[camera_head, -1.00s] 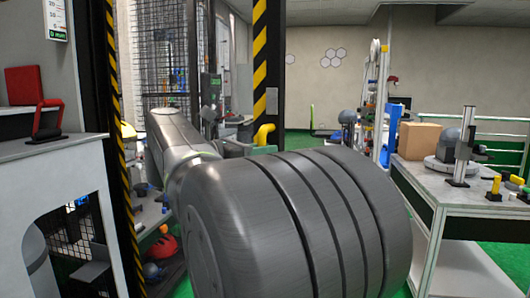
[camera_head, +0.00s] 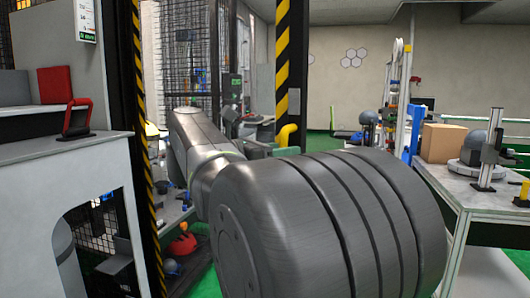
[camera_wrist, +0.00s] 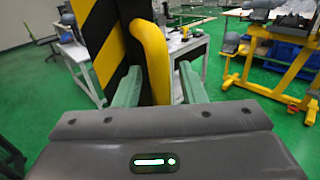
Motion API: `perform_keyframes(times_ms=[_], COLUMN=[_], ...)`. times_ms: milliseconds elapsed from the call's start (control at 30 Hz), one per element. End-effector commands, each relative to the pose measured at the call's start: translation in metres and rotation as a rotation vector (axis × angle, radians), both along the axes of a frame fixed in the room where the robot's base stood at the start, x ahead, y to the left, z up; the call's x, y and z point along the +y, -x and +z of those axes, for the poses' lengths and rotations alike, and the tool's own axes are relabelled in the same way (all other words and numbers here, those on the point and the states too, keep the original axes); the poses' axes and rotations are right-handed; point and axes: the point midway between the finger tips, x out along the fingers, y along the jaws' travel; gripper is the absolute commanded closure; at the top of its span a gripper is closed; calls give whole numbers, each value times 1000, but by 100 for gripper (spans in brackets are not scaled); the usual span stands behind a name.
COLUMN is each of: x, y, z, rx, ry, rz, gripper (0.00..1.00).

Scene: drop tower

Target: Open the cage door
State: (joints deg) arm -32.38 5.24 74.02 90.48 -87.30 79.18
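The cage door has a black post with yellow diagonal stripes (camera_head: 282,62) at its edge. A bent yellow handle (camera_head: 287,135) is fixed to this post. In the wrist view the handle (camera_wrist: 152,55) and the striped post (camera_wrist: 100,45) are large and close. My gripper (camera_wrist: 160,88) has its two pale green fingers apart, one on each side of the handle. A gap shows beside the handle, mostly toward the right finger. In the head view my gripper (camera_head: 268,147) is beside the handle, partly hidden by my arm.
Dark mesh (camera_head: 185,50) stands behind my arm. A second striped post (camera_head: 143,130) is close at the left by a grey cabinet (camera_head: 30,165). A white table (camera_head: 470,190) with a cardboard box (camera_head: 443,142) stands right. A yellow-framed stand (camera_wrist: 270,60) is farther off.

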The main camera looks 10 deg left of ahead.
Motion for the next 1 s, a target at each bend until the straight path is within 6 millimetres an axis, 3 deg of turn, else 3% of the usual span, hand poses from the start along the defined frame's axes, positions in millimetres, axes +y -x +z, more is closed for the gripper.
perform_keyframes(times_ms=[700, 1000], x=[92, 109], y=[64, 77], z=[1, 0], rx=[-1, -1], ry=[1, -1], rz=[5, 1], gripper=[63, 63])
